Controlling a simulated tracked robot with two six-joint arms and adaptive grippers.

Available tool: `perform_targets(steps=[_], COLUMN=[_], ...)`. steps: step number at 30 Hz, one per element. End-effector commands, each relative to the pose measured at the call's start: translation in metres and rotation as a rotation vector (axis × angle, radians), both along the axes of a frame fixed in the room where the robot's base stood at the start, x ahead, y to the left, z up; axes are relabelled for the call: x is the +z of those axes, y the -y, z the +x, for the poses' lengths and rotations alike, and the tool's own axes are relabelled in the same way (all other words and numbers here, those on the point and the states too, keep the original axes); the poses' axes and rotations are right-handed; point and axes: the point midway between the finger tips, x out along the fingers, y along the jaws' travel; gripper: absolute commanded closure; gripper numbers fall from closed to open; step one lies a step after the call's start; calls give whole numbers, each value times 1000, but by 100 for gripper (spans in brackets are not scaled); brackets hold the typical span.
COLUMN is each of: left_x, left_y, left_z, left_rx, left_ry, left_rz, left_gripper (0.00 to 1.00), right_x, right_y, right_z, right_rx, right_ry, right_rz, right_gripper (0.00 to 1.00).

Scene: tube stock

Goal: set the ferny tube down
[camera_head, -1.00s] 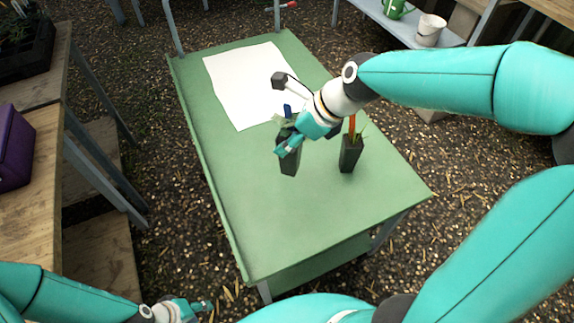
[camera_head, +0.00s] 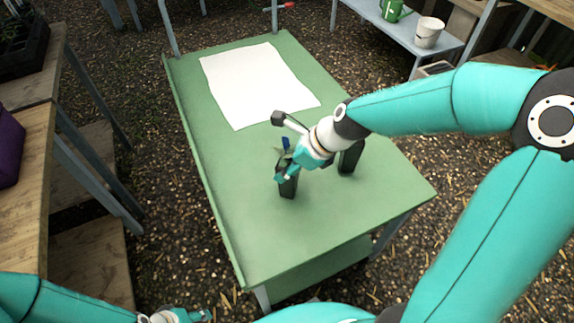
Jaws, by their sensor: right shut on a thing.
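My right gripper (camera_head: 283,175) is shut on a dark, narrow plant tube (camera_head: 288,189), the ferny tube by the task's name. The tube is nearly upright over the middle of the green table (camera_head: 290,245), its base at or very near the tabletop; I cannot tell if it touches. A blue tag (camera_head: 286,143) shows above it, and the gripper hides most of its foliage. A second dark tube (camera_head: 348,160) stands to the right, its top hidden behind my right arm. My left gripper (camera_head: 198,314) is at the bottom edge, partly cut off, away from the table.
A white sheet (camera_head: 250,85) lies on the far part of the table. The table's near part is clear. A bench with a green can (camera_head: 391,9) and a white bucket (camera_head: 428,33) stands at the back right. A wooden bench (camera_head: 25,130) is at left.

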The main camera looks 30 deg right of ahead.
Motion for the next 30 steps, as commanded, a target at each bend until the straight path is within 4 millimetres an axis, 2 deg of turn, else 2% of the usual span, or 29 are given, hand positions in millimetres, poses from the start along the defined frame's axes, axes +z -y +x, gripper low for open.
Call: perform_targets(steps=[4,5,9,17,22,26,30], left_x=[-1,-1,-1,-1,2,8,15], left_y=[0,0,0,0,0,0,0], left_z=[0,0,0,0,0,0,0], left_rx=[0,0,0,0,0,0,0], left_ry=[0,0,0,0,0,0,0], left_rz=[0,0,0,0,0,0,0], left_gripper=[56,56,56,56,56,56,56], right_x=[-2,-3,-2,-2,5,20,43], right_y=[0,0,0,0,2,7,17], right_z=[0,0,0,0,-1,-7,-18], right_rx=[0,0,1,0,-1,-2,-4], right_ry=[0,0,0,0,2,4,5], right_rz=[0,0,0,0,-1,-1,-1], right_gripper=[100,49,25,25,25,25,25])
